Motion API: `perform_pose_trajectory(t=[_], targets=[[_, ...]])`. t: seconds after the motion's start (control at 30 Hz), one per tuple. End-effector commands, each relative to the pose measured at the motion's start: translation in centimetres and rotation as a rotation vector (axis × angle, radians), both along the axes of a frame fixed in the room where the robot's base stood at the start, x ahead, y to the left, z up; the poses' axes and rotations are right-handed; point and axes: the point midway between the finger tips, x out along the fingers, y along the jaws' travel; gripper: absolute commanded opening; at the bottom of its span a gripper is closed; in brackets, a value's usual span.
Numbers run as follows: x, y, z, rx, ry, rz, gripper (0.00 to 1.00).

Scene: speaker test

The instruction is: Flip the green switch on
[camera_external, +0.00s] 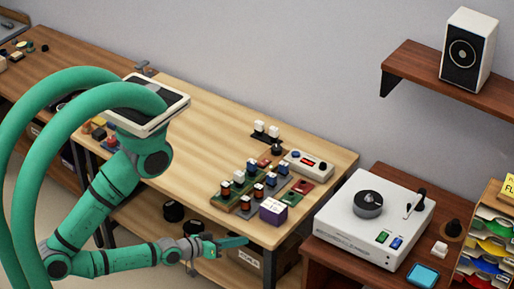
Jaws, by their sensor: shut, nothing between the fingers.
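A small green switch (382,237) sits on the front right of a white turntable-like unit (335,219), just left of a blue switch (396,243). Whether the green switch is up or down is too small to tell. My gripper (240,242) is shut and empty. It shows in front of the wooden workbench's front edge, well to the left of the unit and apart from the switch.
The workbench (215,115) holds circuit boards (232,204) with several parts, a grey box with a red display (306,164) and a purple-and-white cube (273,211) near its right end. A speaker (468,50) stands on a wall shelf. Coloured paper trays (490,245) stand far right.

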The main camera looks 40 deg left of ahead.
Motion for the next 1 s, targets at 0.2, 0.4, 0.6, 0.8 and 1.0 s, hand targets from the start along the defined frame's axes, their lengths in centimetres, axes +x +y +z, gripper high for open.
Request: perform_pose_trajectory(t=[0.2, 0.4, 0.6, 0.8, 1.0], targets=[[-2.0, -10.1, -1.9, -0.156, 0.114, -0.22, 0.0], [-6.3, -18.8, -3.3, -0.238, 0.243, -0.424, 0.0], [-11.7, -26.0, -4.6, -0.234, 0.349, -0.607, 0.0], [-15.7, -31.3, -6.2, -0.145, 0.395, -0.734, 0.0], [-16.5, -35.4, -7.8, 0.004, 0.361, -0.777, 0.0]])
